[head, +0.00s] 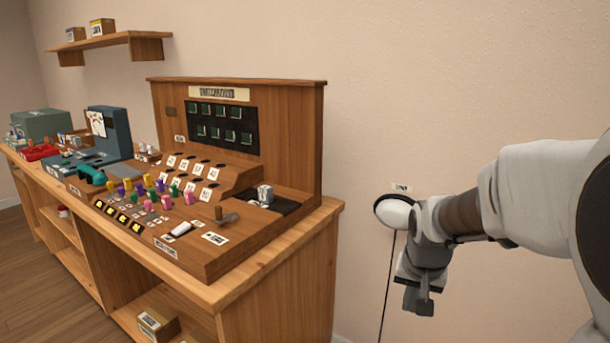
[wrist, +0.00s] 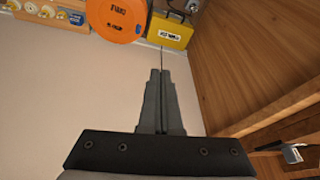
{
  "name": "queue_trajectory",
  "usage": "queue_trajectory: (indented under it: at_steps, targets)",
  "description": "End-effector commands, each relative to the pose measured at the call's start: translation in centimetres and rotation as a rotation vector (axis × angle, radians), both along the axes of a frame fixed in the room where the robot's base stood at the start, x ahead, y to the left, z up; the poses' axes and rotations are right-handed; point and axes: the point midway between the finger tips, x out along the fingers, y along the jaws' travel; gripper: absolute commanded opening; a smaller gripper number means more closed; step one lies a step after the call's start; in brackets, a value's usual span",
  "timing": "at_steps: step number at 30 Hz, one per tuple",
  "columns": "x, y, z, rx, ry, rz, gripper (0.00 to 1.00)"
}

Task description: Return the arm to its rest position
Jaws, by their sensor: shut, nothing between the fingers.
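My gripper (head: 418,300) hangs at the end of my arm in the head view, to the right of the wooden counter and in front of the bare wall. It points downward and is apart from the counter. In the wrist view my gripper (wrist: 160,73) shows its two grey fingers closed side by side, with nothing between them. My arm reaches in from the right edge of the head view.
The wooden counter (head: 325,225) carries a switchboard (head: 290,130) with coloured plugs. A small label (head: 402,188) and a thin dark cord (head: 387,290) are on the wall by my arm. The wrist view shows an orange disc (wrist: 118,15) and a yellow box (wrist: 170,32).

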Motion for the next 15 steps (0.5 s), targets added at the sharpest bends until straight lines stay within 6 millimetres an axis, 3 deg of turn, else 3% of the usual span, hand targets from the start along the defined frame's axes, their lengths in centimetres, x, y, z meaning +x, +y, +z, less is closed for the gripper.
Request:
queue_trajectory:
  at_steps: [1, 6, 15]
  targets:
    - [-1.3, 0.6, 1.5, -0.006, -0.017, 0.024, 0.0]
    - [-5.6, 2.3, 4.8, -0.022, -0.05, 0.104, 0.0]
    - [-13.6, 4.7, 7.9, -0.052, -0.109, 0.248, 0.0]
